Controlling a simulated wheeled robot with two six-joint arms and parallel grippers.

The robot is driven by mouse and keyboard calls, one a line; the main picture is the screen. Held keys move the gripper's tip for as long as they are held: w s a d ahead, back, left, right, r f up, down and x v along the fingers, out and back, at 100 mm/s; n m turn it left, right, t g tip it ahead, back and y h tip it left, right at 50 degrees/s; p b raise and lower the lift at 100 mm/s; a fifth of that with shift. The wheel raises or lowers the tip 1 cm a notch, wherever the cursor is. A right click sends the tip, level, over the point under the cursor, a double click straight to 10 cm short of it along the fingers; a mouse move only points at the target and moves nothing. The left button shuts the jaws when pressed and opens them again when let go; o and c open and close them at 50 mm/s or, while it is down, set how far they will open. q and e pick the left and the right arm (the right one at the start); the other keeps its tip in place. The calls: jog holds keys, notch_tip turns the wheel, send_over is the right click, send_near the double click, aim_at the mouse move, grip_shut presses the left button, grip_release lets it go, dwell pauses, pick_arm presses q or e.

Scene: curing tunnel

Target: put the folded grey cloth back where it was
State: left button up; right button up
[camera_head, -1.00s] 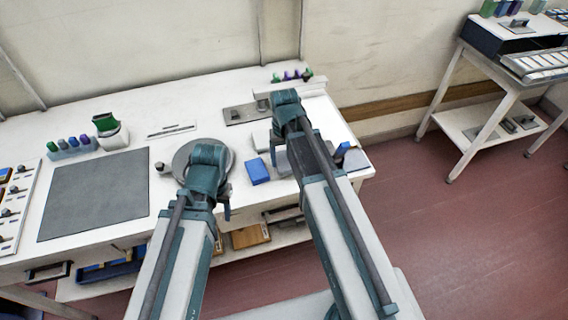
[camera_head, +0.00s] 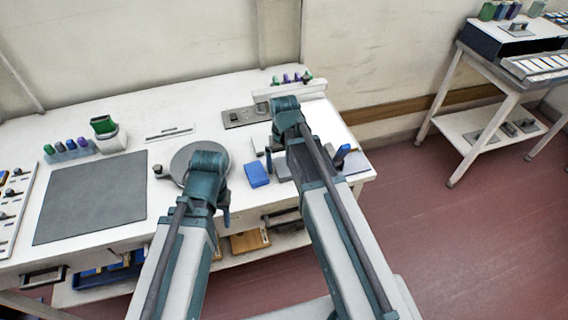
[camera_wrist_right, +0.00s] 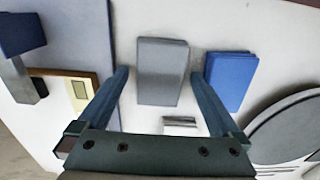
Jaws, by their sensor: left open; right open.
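The folded grey cloth (camera_wrist_right: 162,72) lies flat on the white bench top in the right wrist view. My left gripper (camera_head: 226,206) is in front of the round grey plate (camera_head: 183,158) in the head view. It is open and mostly hidden by its own wrist.
A folded blue cloth (camera_wrist_right: 230,80) lies right beside the grey one; it also shows in the head view (camera_head: 257,174). A small metallic block (camera_wrist_right: 180,123) sits near my right gripper. A dark grey mat (camera_head: 92,197) covers the bench's left part. A blue-handled tool (camera_head: 341,155) stands at the right.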

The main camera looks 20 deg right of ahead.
aim_at(284, 166)
notch_tip(284, 166, up, 12)
jog(key=p, duration=1.2)
jog(key=s+a+n+h, duration=0.1)
jog(key=s+a+n, duration=0.2)
jog(key=s+a, duration=0.7)
jog(key=shift+s+a+f+b, duration=0.3)
jog(key=shift+s+b, duration=0.15)
jog(key=shift+s, duration=1.7)
